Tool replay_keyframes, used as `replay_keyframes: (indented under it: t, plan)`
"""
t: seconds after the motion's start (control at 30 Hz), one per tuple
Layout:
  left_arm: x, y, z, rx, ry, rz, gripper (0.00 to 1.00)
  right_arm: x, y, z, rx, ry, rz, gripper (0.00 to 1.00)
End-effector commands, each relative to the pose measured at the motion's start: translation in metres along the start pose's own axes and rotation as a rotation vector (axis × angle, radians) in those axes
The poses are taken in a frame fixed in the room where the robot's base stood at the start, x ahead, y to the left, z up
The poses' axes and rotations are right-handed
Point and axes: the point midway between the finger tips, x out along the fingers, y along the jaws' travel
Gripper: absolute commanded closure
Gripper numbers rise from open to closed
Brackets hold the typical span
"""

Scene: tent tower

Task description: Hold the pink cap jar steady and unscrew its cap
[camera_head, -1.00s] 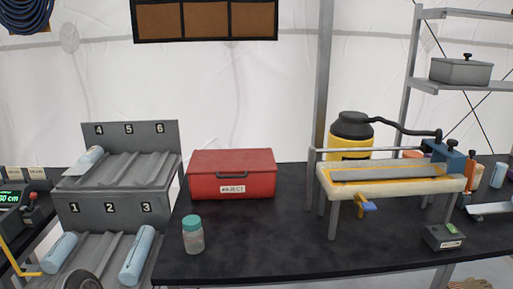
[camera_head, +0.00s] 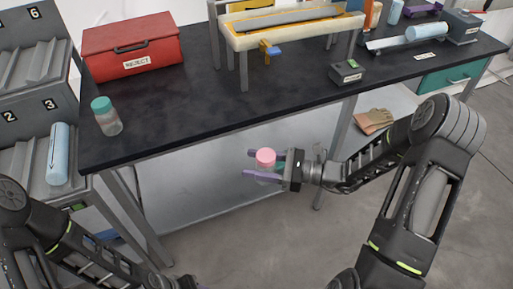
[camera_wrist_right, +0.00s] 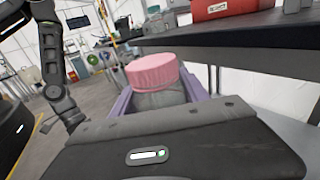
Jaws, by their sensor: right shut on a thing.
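The pink cap jar (camera_head: 265,163) is held upright in the air in front of the bench, its pink cap (camera_head: 265,155) on top. My right gripper (camera_head: 262,165), with purple fingers, is shut on the jar's body below the cap. In the right wrist view the cap (camera_wrist_right: 153,70) stands clear above the fingers, and the greyish jar body (camera_wrist_right: 160,98) sits between them. My left arm runs along the bottom left of the head view; its fingers are out of frame.
The dark bench (camera_head: 200,105) lies behind the jar, its front edge close. On it are a teal cap jar (camera_head: 106,116), a red reject box (camera_head: 132,47), a padded stand (camera_head: 290,35) and a small grey box (camera_head: 347,72). A numbered rack (camera_head: 30,110) stands left. Gloves (camera_head: 374,121) lie below the bench.

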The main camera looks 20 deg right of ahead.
Motion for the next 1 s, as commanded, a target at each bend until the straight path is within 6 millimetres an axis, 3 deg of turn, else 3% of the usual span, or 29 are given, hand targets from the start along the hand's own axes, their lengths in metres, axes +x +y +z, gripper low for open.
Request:
replay_keyframes:
  t: [0.3, 0.5, 0.67, 0.93, 1.0]
  plan:
    - [0.000, 0.000, 0.000, 0.000, 0.000, 0.000, 0.64, 0.075, 0.031, -0.010, -0.003, -0.003, 0.354, 1.00]
    - [0.000, 0.000, 0.000, 0.000, 0.000, 0.000, 0.64, 0.112, 0.046, -0.015, -0.001, -0.003, 0.538, 1.00]
    - [0.000, 0.000, 0.000, 0.000, 0.000, 0.000, 0.64, 0.123, 0.051, -0.017, 0.000, -0.002, 0.598, 1.00]
    - [0.000, 0.000, 0.000, 0.000, 0.000, 0.000, 0.64, 0.124, 0.052, -0.017, 0.001, -0.001, 0.605, 1.00]
    - [0.000, 0.000, 0.000, 0.001, 0.000, 0.000, 0.59, 0.124, 0.052, -0.017, 0.001, -0.001, 0.604, 1.00]
